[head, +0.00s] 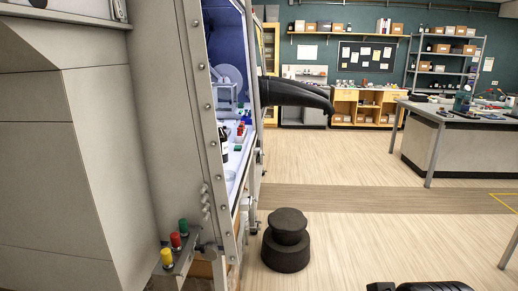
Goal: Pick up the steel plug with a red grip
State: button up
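The plug with a red grip (176,240) stands on a small grey ledge (183,262) at the lower front of the cabinet, left of the picture's middle. It stands between a similar plug with a green grip (183,227) behind it and one with a yellow grip (167,257) in front. The red grip shows clearly; the steel part below is small and hard to make out. No gripper fingers show. A dark part, probably mine, shows at the bottom edge, well right of the plugs and apart from them.
A black glove (295,93) sticks out from the cabinet's side (172,110) above the floor. A dark round stepped object (287,240) stands on the floor right of the ledge. A lab bench (450,150) stands at the right. The wooden floor between is open.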

aim_at(175, 237)
jog(key=k+j+u, duration=0.1)
jog(key=j+u, duration=0.35)
jog(key=j, duration=0.85)
